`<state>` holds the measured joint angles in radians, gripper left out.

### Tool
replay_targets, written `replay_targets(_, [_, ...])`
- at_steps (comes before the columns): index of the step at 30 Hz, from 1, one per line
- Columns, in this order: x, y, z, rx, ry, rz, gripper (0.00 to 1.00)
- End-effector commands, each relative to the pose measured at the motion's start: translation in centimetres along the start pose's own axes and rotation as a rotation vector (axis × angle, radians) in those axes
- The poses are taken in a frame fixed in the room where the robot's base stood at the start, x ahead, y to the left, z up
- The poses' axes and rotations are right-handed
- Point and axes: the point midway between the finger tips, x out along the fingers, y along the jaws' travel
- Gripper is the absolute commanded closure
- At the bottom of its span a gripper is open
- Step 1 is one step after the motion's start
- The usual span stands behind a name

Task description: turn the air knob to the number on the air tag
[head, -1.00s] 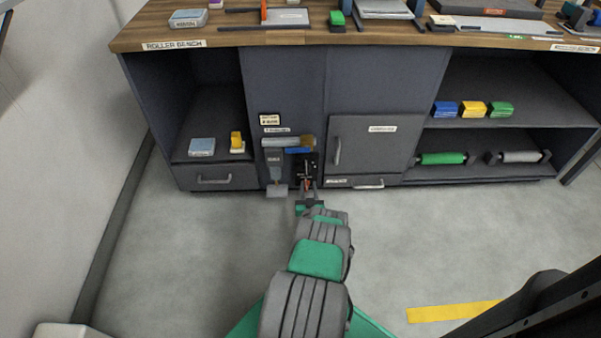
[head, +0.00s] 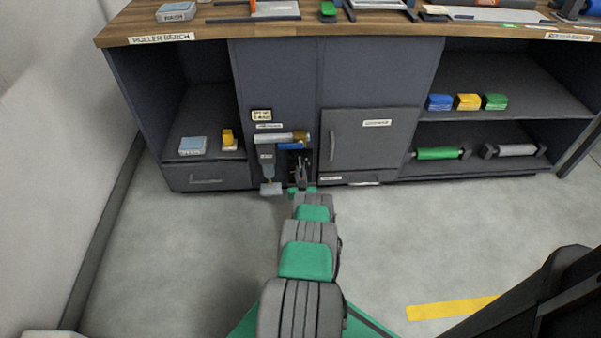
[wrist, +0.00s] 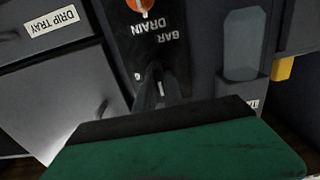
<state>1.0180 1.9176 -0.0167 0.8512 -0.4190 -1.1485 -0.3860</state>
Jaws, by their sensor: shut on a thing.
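My gripper (head: 301,174) reaches to the small dark panel (head: 293,158) low on the bench front. In the wrist view my gripper (wrist: 160,92) has its fingers close together against the panel face (wrist: 158,50). It is shut on what appears to be the air knob, which the fingers hide. The panel letters BAR and DRAIN show upside down above the fingers, with a small mark beside them. An orange-red and white part (wrist: 140,6) shows at the top edge. A small white tag (head: 262,115) sits above the panel; its print is too small to read surely.
A grey cylinder unit (head: 270,138) hangs just above and left of the panel. A closed cabinet door (head: 362,150) is at its right. A DRIP TRAY label (wrist: 52,20) shows in the wrist view. The floor in front is clear.

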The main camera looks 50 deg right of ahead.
Motion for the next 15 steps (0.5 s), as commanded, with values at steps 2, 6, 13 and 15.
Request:
replay_targets(2, [-0.01, -0.02, 0.01, 0.0, 0.0, 0.0, 0.98])
replay_targets(6, [-0.01, -0.03, 0.01, 0.0, 0.0, 0.0, 1.0])
replay_targets(13, [-0.02, -0.03, 0.02, 0.0, 0.0, 0.0, 1.0])
replay_targets(15, [-0.02, -0.04, 0.03, 0.001, 0.0, 0.0, 1.0])
